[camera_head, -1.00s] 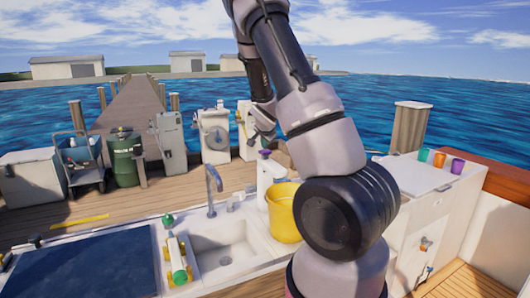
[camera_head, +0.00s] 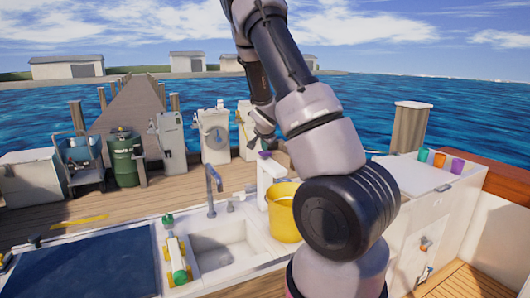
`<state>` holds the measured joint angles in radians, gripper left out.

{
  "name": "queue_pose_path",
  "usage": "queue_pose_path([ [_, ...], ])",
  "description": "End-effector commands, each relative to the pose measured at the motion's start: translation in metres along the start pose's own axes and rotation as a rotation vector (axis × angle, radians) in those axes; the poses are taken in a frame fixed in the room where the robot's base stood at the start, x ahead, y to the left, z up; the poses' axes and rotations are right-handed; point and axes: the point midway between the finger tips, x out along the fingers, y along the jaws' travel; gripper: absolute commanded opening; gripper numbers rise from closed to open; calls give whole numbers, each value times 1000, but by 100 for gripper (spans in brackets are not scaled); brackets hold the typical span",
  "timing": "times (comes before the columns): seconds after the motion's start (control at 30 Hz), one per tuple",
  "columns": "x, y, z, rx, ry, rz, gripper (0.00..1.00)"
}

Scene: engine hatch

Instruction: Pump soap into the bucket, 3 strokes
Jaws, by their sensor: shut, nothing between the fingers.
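The yellow bucket (camera_head: 283,218) stands upright on the counter right of the sink, partly hidden by my arm. Just behind it is a tall white soap dispenser (camera_head: 266,178) with a purple top (camera_head: 264,155). My gripper (camera_head: 262,144) points down at the purple top from above. It is shut and empty. It is small in view and partly behind my arm, so I cannot tell whether it touches the top. The inside of the bucket is mostly hidden.
The sink (camera_head: 222,245) with its grey tap (camera_head: 212,187) lies left of the bucket. A green and yellow item (camera_head: 177,262) lies beside the sink. Several coloured cups stand on the white cabinet (camera_head: 412,180) at right. A green barrel (camera_head: 124,158) stands on the dock.

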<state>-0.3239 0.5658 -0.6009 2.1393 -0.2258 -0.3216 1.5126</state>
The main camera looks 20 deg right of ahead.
Motion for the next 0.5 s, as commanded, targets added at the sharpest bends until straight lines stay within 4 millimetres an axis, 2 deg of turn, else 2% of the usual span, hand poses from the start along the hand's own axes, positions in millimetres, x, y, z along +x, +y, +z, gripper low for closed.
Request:
queue_pose_path([
  [0.5,4,4,4,1,-1,2,0],
])
